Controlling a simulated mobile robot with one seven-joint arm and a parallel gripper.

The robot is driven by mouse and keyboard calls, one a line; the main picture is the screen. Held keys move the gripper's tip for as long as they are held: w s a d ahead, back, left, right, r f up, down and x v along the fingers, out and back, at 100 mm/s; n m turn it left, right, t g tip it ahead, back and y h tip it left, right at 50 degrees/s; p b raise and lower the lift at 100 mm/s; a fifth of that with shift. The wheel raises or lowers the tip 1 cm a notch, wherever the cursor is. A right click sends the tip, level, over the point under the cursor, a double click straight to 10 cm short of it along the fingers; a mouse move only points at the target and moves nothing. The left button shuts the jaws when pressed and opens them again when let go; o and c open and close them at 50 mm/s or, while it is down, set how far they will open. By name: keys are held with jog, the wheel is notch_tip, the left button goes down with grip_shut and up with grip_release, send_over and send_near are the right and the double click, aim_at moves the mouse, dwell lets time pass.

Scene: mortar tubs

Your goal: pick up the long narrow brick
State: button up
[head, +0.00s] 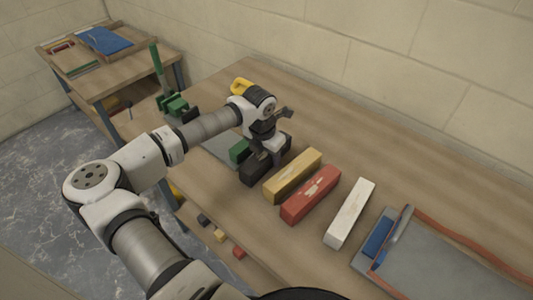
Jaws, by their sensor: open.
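Several bricks lie in a row on the wooden bench. The white brick (350,214) at the right of the row looks long and narrow. To its left lie a red brick (310,194) with pale worn patches and a yellow brick (293,176). A dark brick (256,172) lies at the left end, partly hidden by my gripper. My gripper (268,160) points down at the dark brick, open, with its fingers close to that brick's top. I cannot tell whether they touch it or straddle it.
A green block (240,151) sits beside the dark brick. A grey tray (430,267) with a blue item (378,238) and an orange-red edge stands at the right. A green clamp-like tool (172,104) is at the bench's left end. Bare bench lies behind the bricks.

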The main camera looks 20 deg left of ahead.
jog(key=shift+f, duration=0.3)
grip_shut()
jog(key=shift+r, duration=0.1)
jog(key=shift+w+r, duration=0.1)
